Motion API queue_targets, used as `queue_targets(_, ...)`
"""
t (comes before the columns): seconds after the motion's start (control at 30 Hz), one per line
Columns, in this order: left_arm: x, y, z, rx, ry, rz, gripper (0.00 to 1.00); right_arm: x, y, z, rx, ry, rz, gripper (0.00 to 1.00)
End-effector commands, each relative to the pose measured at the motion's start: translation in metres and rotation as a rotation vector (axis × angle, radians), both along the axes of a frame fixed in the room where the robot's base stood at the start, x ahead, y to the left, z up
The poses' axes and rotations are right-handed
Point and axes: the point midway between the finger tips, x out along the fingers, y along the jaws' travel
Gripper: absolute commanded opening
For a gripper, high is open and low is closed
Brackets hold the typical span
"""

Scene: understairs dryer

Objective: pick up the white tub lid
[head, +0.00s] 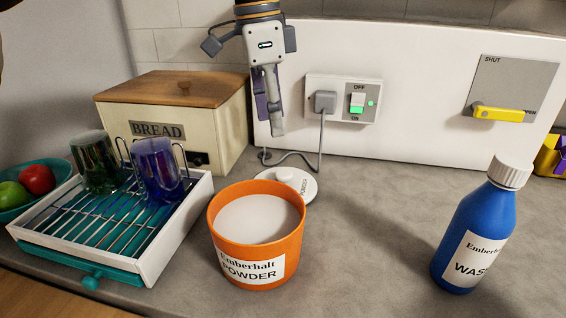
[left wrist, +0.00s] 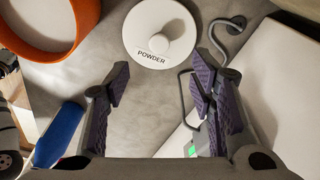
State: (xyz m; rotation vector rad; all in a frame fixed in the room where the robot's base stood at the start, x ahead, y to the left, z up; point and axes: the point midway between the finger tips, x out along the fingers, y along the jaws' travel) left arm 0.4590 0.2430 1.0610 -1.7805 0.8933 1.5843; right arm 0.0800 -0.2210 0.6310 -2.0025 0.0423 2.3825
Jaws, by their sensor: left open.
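The white tub lid (head: 297,187) lies flat on the grey counter behind the orange powder tub (head: 256,268), which partly hides it in the head view. It is round, with a knob and a POWDER label. In the left wrist view the whole lid (left wrist: 160,30) shows, its knob at the middle. My left gripper (head: 272,130) is above the counter, over and behind the lid, pointing down. In the left wrist view its two purple-padded fingers (left wrist: 158,82) are apart, with nothing between them; the lid lies beyond their tips. My right gripper is not in view.
A cream bread bin (head: 172,115) and a drying rack (head: 150,250) with two glasses stand at the left. A socket with a plugged-in cord (head: 322,135) is on the white panel behind. A blue bottle (head: 478,235) stands at the right. The counter between tub and bottle is clear.

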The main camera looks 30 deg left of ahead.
Motion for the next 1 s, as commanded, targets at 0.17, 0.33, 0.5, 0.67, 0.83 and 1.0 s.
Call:
queue_targets(0.17,0.001,-0.003,-0.026,-0.001,0.004,-0.002,0.5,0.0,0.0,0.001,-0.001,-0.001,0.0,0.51)
queue_targets(0.33,0.004,-0.006,-0.06,0.0,0.004,0.0,0.5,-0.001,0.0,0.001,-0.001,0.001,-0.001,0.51)
queue_targets(0.5,0.008,-0.009,-0.085,-0.001,0.005,0.0,0.5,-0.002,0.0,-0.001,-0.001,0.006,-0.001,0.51)
queue_targets(0.67,0.013,-0.012,-0.113,-0.001,0.004,0.0,0.5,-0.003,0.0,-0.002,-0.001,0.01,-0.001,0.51)
queue_targets(0.83,0.014,-0.013,-0.12,0.0,-0.001,0.0,0.5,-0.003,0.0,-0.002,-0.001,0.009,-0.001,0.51)
queue_targets(1.0,0.014,-0.012,-0.119,0.0,-0.002,0.0,0.39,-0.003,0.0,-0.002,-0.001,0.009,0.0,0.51)
